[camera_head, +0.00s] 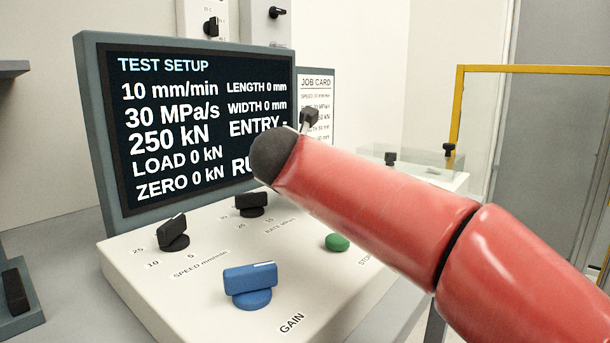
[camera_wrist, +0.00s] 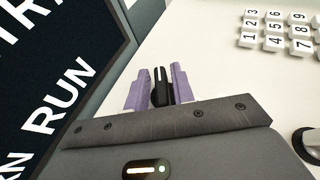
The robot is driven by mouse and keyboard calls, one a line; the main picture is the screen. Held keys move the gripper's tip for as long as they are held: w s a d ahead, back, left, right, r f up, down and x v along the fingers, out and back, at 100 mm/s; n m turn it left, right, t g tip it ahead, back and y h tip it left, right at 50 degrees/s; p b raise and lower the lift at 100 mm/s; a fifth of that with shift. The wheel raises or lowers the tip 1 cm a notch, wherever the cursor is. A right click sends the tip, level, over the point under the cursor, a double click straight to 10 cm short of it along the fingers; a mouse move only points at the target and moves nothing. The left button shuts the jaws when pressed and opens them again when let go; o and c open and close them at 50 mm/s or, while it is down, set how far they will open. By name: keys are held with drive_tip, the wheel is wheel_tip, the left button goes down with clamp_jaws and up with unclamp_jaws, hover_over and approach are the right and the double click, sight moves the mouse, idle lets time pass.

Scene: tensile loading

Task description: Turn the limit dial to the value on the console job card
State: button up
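The console screen (camera_head: 200,120) reads TEST SETUP with 10 mm/min, 30 MPa/s and 250 kN. The job card (camera_head: 317,95) stands at its right; its small lines are partly covered and too small to read surely. In the wrist view, a black dial knob (camera_wrist: 161,92) stands between the two purple fingers of my gripper (camera_wrist: 160,86), one on each side. I cannot tell whether they touch it, and its label is hidden. In the head view, my red arm hides the gripper and that part of the panel.
The panel also carries a black speed dial (camera_head: 172,233), a black rate dial (camera_head: 251,205), a blue gain dial (camera_head: 249,285) and a green button (camera_head: 337,242). A white keypad (camera_wrist: 275,32) is near the gripper. A yellow frame (camera_head: 458,110) stands at the right.

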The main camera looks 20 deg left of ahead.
drive_tip(key=shift+o, duration=0.8)
drive_tip(key=shift+b+v, duration=0.35)
drive_tip(key=shift+v, duration=3.55)
